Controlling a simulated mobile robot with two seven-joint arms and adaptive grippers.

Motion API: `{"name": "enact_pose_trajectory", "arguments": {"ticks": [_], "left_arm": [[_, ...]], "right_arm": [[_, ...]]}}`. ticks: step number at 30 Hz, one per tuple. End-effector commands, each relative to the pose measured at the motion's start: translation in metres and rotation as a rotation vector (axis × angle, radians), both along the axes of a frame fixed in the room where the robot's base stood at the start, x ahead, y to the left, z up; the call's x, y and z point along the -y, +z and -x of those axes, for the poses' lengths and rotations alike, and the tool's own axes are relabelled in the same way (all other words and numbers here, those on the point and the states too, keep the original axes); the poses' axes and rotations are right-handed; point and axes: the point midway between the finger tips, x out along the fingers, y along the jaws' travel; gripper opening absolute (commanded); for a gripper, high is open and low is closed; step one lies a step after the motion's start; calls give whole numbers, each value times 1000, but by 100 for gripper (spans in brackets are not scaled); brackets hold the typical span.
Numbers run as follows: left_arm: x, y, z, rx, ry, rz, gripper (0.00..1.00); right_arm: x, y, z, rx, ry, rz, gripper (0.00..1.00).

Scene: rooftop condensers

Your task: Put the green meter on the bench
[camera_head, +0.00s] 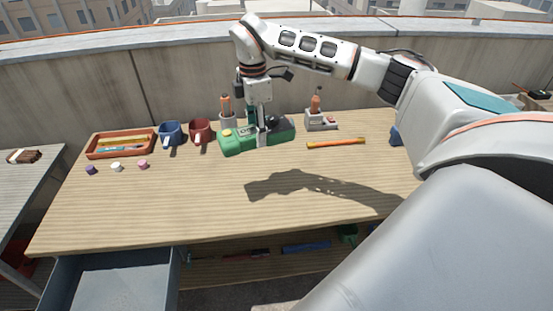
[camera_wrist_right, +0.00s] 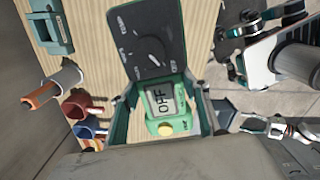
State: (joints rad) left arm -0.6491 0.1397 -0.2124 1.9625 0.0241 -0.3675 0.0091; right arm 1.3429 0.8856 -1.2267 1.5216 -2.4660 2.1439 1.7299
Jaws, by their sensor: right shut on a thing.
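The green meter (camera_head: 232,142) has a dark dial face and a yellow button. In the right wrist view the meter (camera_wrist_right: 163,100) shows a screen reading OFF. My right gripper (camera_head: 262,138) is shut on it from above, one finger on each side of its body (camera_wrist_right: 163,118). The meter is over the back middle of the bench (camera_head: 190,205). A broad arm shadow lies apart from it on the wood, so it seems held above the top; contact is hard to judge. My left gripper does not show in the head view; pale linkage in the wrist view is unclear.
A blue mug (camera_head: 170,133), a red mug (camera_head: 201,131) and an orange tray (camera_head: 103,147) stand left of the meter. Two stands with orange-handled tools (camera_head: 227,107) (camera_head: 320,120) and a yellow-orange tool (camera_head: 336,143) are near. An open drawer (camera_head: 112,280) juts out front left. The bench's front middle is clear.

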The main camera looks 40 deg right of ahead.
Motion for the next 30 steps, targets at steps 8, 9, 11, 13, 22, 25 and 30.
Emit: {"name": "enact_pose_trajectory", "arguments": {"ticks": [8,9,11,13,22,25,30], "left_arm": [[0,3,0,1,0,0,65],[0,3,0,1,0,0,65],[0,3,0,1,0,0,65],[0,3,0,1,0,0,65],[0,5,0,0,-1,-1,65],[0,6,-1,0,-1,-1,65],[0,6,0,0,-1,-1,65]], "right_arm": [[9,-3,-1,0,-240,0,10],[9,-8,-1,-1,-248,0,10],[9,-18,-1,-3,-251,0,10],[9,-33,0,-3,-250,0,10],[8,-104,0,-3,-249,0,10],[8,-126,-1,-2,-248,0,10],[8,-150,-1,0,-249,-1,10]]}}
